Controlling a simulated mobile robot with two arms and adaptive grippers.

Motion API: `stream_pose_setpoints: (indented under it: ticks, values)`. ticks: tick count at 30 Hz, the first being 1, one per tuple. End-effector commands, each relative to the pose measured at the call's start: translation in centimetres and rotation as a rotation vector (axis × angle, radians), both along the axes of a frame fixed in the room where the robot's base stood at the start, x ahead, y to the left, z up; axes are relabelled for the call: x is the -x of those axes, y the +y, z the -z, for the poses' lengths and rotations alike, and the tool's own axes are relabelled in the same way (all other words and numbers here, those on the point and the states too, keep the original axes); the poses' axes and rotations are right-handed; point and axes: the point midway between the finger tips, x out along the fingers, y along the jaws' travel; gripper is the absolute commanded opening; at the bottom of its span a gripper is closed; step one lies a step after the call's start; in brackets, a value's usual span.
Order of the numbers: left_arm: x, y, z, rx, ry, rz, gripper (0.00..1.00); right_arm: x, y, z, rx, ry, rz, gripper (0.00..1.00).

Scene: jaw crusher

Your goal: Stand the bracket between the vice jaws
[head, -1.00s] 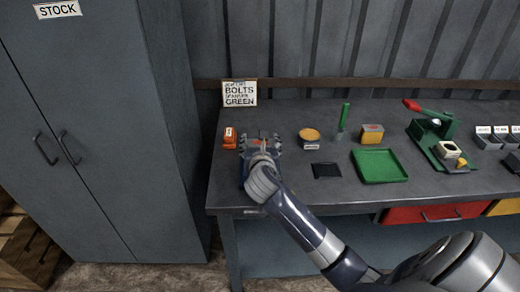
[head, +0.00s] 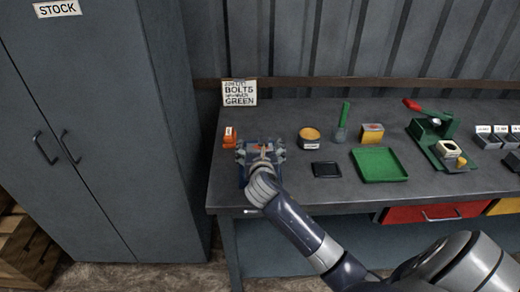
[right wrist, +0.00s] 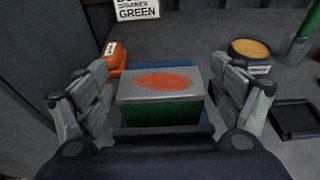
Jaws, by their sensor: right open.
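My right gripper (head: 261,152) is over the left end of the bench. In the right wrist view its two fingers (right wrist: 165,95) stand wide apart. Between them is a block-like piece with a grey top, an orange-red oval patch and a green front (right wrist: 160,113), probably the bracket; gaps show on both sides of it. Blue parts, probably the vice (right wrist: 190,68), show behind and beside this piece. My gripper and wrist hide most of the vice in the head view, and I cannot tell how the piece sits against its jaws. My left gripper is out of view.
An orange labelled block (head: 229,138) stands left of my gripper. To the right are a round tub (head: 309,139), a small black tray (head: 326,170), a green tray (head: 379,164) and a green press with a red handle (head: 434,130). A sign (head: 239,92) stands behind.

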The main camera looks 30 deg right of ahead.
Motion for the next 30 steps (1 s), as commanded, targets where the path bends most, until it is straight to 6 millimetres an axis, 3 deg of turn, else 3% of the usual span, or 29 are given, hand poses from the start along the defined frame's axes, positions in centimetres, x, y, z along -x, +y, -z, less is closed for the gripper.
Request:
stream_pose_setpoints:
  ticks: [5, 21, 30]
  values:
    - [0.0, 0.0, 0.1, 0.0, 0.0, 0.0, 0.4, 0.9, 0.6, -0.5, 0.001, -0.002, -0.002, 0.86]
    - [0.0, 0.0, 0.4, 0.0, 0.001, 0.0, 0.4, 8.8, 5.5, -3.4, -0.001, -0.002, -0.002, 0.86]
    - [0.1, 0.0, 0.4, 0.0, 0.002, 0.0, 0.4, 9.8, 6.0, -3.7, 0.0, -0.001, 0.0, 0.86]
